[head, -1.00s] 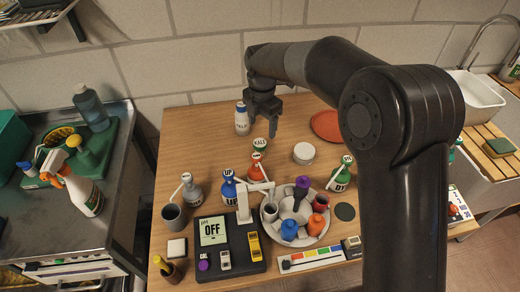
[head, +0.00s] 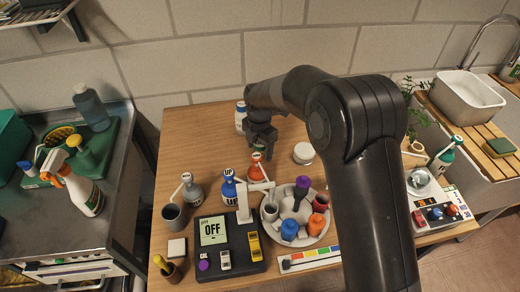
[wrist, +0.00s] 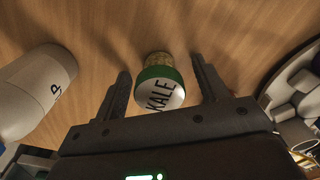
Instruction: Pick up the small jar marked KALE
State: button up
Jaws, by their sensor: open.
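The small jar marked KALE (wrist: 160,88) shows in the wrist view, with a white lettered lid, a green rim and a yellowish body. It stands on the wooden table between the two open fingers of my gripper (wrist: 160,92), with a gap on each side. In the head view my gripper (head: 262,150) points down over the jar's place at the middle of the table. The jar is mostly hidden there by the fingers; only a bit of green shows.
A white bottle (wrist: 32,92) stands left of my gripper, also at the table's back (head: 241,117). A red bottle (head: 257,170) is just in front. A white-lidded jar (head: 303,153) stands to the right. A round tray (head: 322,237) with cups is nearer the front.

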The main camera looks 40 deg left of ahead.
jog(key=c, duration=1.1)
jog(key=shift+r, duration=0.2)
